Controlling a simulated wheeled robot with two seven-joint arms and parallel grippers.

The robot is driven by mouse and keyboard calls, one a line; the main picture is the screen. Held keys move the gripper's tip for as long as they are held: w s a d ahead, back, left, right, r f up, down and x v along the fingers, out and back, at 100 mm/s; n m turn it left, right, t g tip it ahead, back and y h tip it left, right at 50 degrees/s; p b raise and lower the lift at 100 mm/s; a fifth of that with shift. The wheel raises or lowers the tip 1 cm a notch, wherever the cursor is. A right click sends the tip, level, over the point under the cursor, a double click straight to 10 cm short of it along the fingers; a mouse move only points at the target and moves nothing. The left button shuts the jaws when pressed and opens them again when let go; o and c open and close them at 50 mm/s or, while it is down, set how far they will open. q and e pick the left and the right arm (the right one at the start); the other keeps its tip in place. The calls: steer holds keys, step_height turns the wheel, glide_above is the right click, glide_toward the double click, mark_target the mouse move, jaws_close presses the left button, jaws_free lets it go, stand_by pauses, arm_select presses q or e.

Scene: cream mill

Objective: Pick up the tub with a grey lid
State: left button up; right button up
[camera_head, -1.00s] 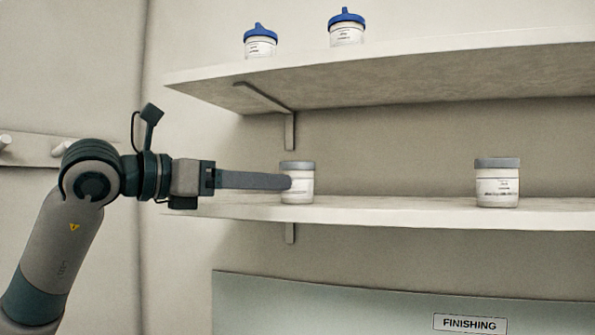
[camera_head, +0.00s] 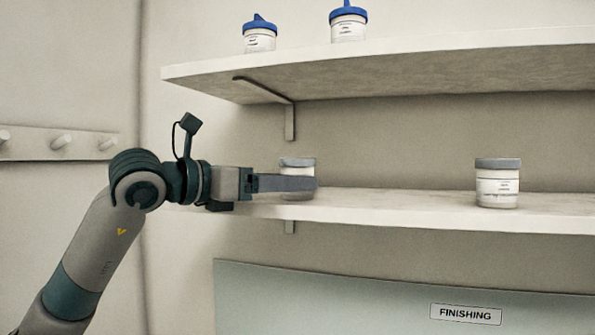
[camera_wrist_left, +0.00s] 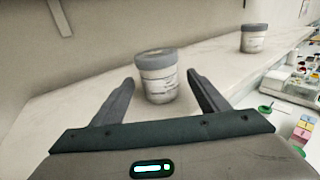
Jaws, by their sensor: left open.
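A white tub with a grey lid (camera_head: 298,163) stands upright near the left end of the lower shelf (camera_head: 420,212), its lower body largely hidden behind my finger in the head view. My left gripper (camera_head: 316,184) is open. In the left wrist view the same tub (camera_wrist_left: 157,77) stands between the tips of the open fingers (camera_wrist_left: 161,84), with a gap on each side. A second grey-lidded tub (camera_head: 497,183) stands further right on the lower shelf; it also shows in the left wrist view (camera_wrist_left: 254,38). My right gripper is not in view.
Two blue-lidded tubs, one left (camera_head: 259,36) and one right (camera_head: 348,22), stand on the upper shelf (camera_head: 400,68) above. A bracket (camera_head: 290,120) hangs under that shelf. The shelf between the grey-lidded tubs is clear. A FINISHING sign (camera_head: 466,314) is below.

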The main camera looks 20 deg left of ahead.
arm_select(q)
steer(key=shift+p+x, duration=0.65)
steer(key=shift+x, duration=0.45)
steer(key=shift+w+d+f, duration=0.15)
steer(key=shift+w+d, duration=0.15)
steer(key=shift+w, duration=0.2)
steer(key=shift+c, duration=0.6)
steer(key=c, duration=1.3)
steer(key=shift+o, duration=0.2)
